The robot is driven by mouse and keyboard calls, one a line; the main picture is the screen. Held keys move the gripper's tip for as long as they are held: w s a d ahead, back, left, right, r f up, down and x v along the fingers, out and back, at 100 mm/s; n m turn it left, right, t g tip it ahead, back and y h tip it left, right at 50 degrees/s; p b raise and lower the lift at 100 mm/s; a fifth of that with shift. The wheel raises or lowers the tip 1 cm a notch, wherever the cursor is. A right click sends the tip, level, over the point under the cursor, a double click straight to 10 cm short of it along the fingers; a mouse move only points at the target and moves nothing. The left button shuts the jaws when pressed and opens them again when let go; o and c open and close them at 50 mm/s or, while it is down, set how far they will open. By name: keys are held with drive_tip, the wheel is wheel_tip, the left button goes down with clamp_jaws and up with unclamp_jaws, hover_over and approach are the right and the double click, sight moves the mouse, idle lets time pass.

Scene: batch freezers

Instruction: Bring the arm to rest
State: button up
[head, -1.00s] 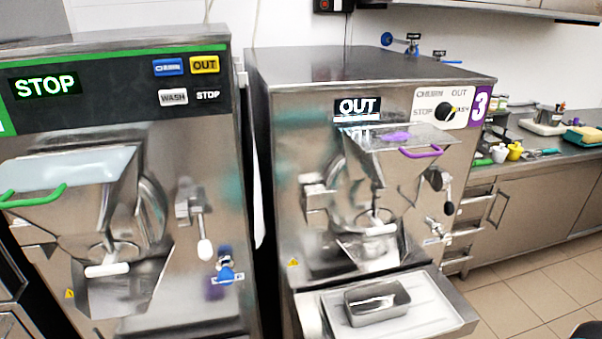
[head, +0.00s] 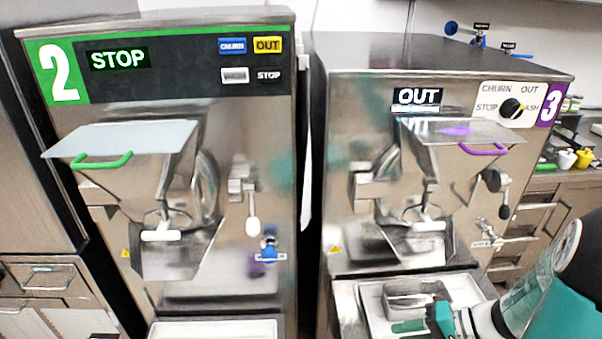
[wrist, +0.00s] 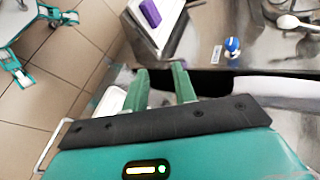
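My gripper (head: 418,322) shows at the lower right of the head view, with its teal arm reaching in from the right edge. Its green fingers overlap the metal pan (head: 415,286) on the shelf of freezer 3. I cannot tell from the head view whether they touch it. In the wrist view, my gripper (wrist: 160,78) has its two green fingers apart, with nothing seen between them.
Freezer 2 (head: 75,140) reads STOP and freezer 3 (head: 350,120) reads OUT.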

drive_tip(key=s+a+r+n+t+h, duration=0.1)
drive_tip(key=s+a+r+n+h, duration=0.1)
drive_tip(key=r, duration=0.7)
drive_tip(key=s+a+r+n+t+h, duration=0.1)
drive_tip(key=s+a+r+n+h, duration=0.2)
drive_tip(key=a+r+h, duration=0.3)
wheel_tip(320, 180, up, 4)
drive_tip(key=s+h, duration=0.1)
drive_tip(key=h, duration=0.1)
drive_tip(key=shift+s+a+h, duration=0.2)
drive_tip(key=shift+h, duration=0.1)
